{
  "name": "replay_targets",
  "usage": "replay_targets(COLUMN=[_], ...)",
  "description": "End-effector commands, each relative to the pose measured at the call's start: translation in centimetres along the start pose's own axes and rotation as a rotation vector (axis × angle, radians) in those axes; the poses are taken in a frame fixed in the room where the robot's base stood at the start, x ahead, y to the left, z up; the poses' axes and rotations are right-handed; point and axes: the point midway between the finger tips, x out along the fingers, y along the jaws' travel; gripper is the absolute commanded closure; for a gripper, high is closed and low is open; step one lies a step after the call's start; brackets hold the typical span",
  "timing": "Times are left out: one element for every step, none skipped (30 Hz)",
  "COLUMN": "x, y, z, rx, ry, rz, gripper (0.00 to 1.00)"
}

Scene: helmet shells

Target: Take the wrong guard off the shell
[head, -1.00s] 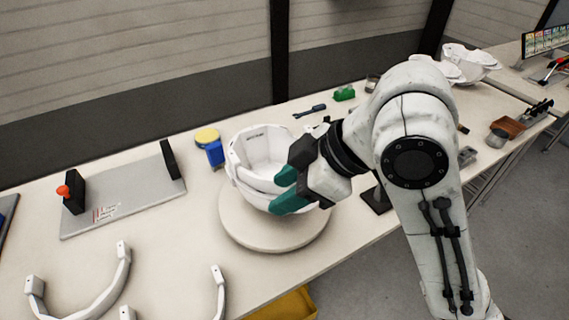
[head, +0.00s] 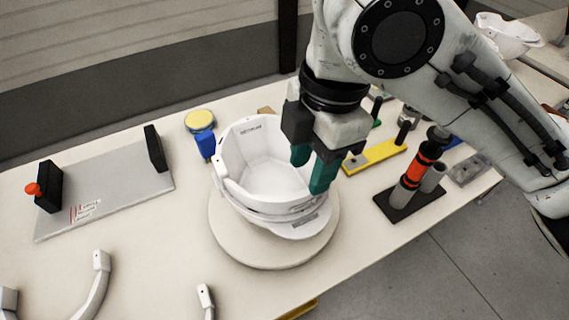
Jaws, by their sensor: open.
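The white helmet shell (head: 262,150) sits open side up on a round pale turntable (head: 232,245). A white curved band, seemingly the guard (head: 258,205), runs around the shell's near side, with a tab at its left end. Its right part is partly hidden by my gripper. A white lip with a grey label juts out below the band at the near right. My gripper (head: 311,170) points down at the shell's right rim. Its two green fingers are apart; I cannot tell whether the rim or band lies between them.
Loose white curved guards (head: 93,290) lie at the near left. A grey plate (head: 105,198) with black uprights is at the left. A blue block (head: 205,144) stands behind the shell. A yellow tool (head: 375,156) and a black stand (head: 408,203) with an orange-banded driver are at the right.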

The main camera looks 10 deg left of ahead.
Motion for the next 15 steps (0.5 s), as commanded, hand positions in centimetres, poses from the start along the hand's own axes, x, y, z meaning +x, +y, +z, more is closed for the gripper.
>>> replay_targets(x=[0.9,1.3,1.7,2.0,2.2,2.5,2.6,2.7,2.9,3.2,3.6,4.1,4.5,5.0,5.6], y=[0.0,0.0,0.0,0.0,0.0,0.0,0.0,0.0,0.0,0.0,-0.1,-0.1,-0.1,-0.1,-0.1], z=[0.0,0.0,0.0,0.0,0.0,0.0,0.0,0.0,0.0,0.0,0.0,0.0,0.0,0.0,0.0], rx=[0.001,0.002,0.002,0.002,0.002,0.001,0.001,0.002,0.002,0.001,0.001,0.001,0.001,0.001,0.002], ry=[0.002,0.002,0.002,0.001,0.001,0.000,0.000,0.000,0.000,0.001,0.001,0.002,0.001,0.001,0.001], rz=[-0.002,-0.001,0.000,0.000,0.000,0.001,0.001,0.002,0.002,0.001,0.000,0.000,0.000,-0.001,0.000], gripper=[0.57,0.57,0.57,0.57,0.57,0.57,0.57,0.57,0.57,0.57,0.57,0.57,0.57,0.57,0.57])
